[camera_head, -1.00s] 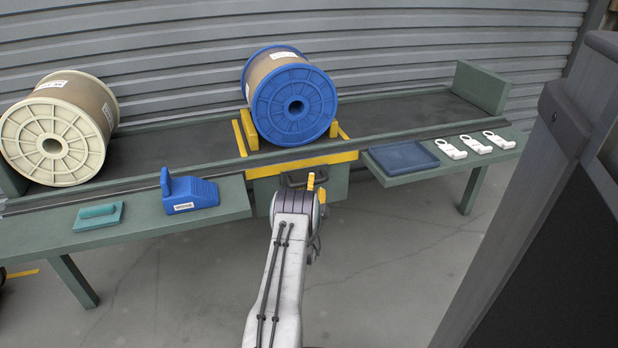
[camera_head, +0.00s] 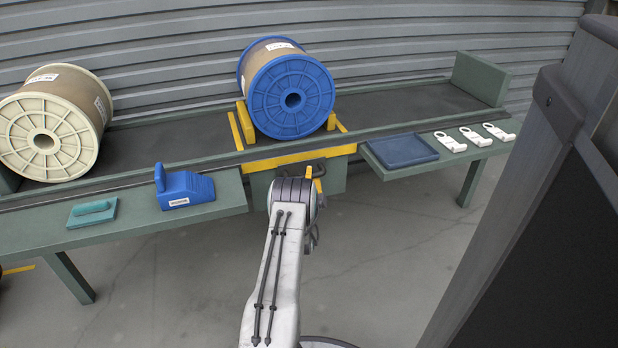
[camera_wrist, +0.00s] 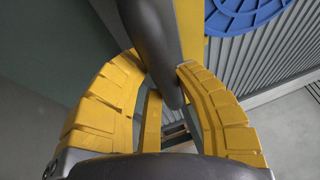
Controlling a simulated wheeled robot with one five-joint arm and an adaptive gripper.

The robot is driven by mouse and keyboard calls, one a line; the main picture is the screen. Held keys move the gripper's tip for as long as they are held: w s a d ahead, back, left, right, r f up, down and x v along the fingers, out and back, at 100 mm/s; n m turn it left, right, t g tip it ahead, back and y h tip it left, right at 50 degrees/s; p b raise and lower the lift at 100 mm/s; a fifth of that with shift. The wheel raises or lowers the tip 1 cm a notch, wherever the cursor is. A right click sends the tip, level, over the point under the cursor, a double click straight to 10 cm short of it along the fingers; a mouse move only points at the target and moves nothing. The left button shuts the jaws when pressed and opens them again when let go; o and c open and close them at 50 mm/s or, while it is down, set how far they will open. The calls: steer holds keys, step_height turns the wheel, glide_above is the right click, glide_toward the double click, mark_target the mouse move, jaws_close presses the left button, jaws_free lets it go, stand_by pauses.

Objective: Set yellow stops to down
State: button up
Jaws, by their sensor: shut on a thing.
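Two yellow stops stand raised beside the blue spool (camera_head: 290,95), the left one (camera_head: 246,122) and the right one (camera_head: 332,121), on the yellow-edged section of the bench. Below this section, a dark handle (camera_head: 320,169) sits on the front of a green box, partly hidden by my arm. My gripper (camera_wrist: 168,92) has yellow fingers, shut on the dark handle (camera_wrist: 152,38) in the wrist view. In the head view only a little yellow of it shows beyond my arm. The spool's blue rim also shows at the top of the wrist view (camera_wrist: 245,12).
A cream spool (camera_head: 45,140) lies on the bench at left. A blue block with a handle (camera_head: 186,190) and a teal float-like tool (camera_head: 92,212) rest on the left shelf. A blue tray (camera_head: 400,149) and white hooks (camera_head: 476,136) are on the right shelf. A dark cabinet (camera_head: 530,200) stands close at right.

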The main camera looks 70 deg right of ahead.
jaws_close()
step_height(320, 180, down, 7)
steer(key=shift+r, duration=0.15)
steer(key=o, duration=0.8)
jaws_free()
steer(key=shift+o, duration=0.5)
steer(key=v, duration=1.2)
